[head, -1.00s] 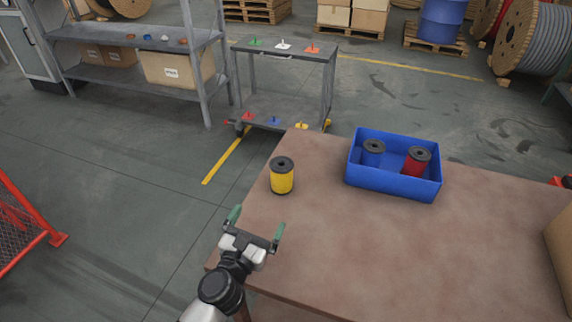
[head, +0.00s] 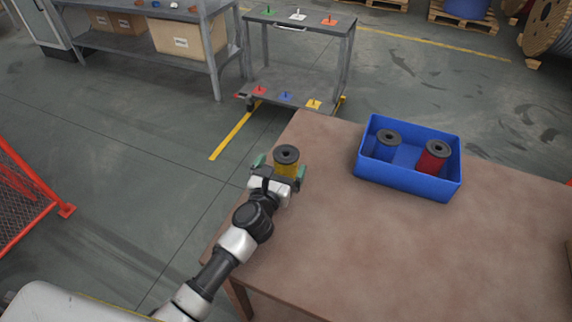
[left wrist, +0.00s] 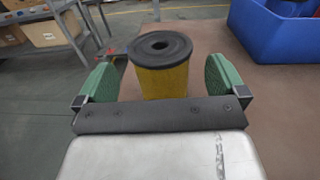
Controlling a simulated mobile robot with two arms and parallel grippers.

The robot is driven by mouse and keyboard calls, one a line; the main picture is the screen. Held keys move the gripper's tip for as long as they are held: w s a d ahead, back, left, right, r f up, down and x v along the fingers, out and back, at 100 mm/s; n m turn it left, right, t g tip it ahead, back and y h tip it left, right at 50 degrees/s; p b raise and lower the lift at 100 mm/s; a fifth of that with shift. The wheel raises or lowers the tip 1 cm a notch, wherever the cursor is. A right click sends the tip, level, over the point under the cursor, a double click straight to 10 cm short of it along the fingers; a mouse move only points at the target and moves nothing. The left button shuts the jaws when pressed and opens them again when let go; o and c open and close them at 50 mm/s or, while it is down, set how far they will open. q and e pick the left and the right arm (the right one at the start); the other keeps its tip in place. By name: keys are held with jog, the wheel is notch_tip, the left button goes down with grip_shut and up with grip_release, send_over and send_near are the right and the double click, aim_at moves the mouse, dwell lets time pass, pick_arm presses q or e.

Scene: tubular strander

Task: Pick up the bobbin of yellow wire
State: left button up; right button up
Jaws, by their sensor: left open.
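The bobbin of yellow wire (head: 287,160) stands upright near the table's left edge, with a black top flange. In the left wrist view the yellow bobbin (left wrist: 162,72) is between the green fingers, slightly nearer the middle. My left gripper (head: 281,170) is open, its fingers on either side of the bobbin. In the left wrist view a gap shows between the bobbin and each finger of my left gripper (left wrist: 160,80). The bobbin's lower part is hidden by the gripper body. My right gripper is not in view.
A blue bin (head: 407,182) on the brown table (head: 340,245) holds a blue bobbin (head: 387,145) and a red bobbin (head: 433,157). A grey cart (head: 298,60) with coloured pegs stands beyond the table. The table's front middle is clear.

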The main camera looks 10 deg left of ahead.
aim_at(286, 159)
pick_arm(q)
jog(key=w, duration=0.3)
jog(key=shift+w+d, duration=0.15)
jog(key=shift+d, duration=0.15)
jog(key=shift+c, duration=0.3)
jog(key=c, duration=1.1)
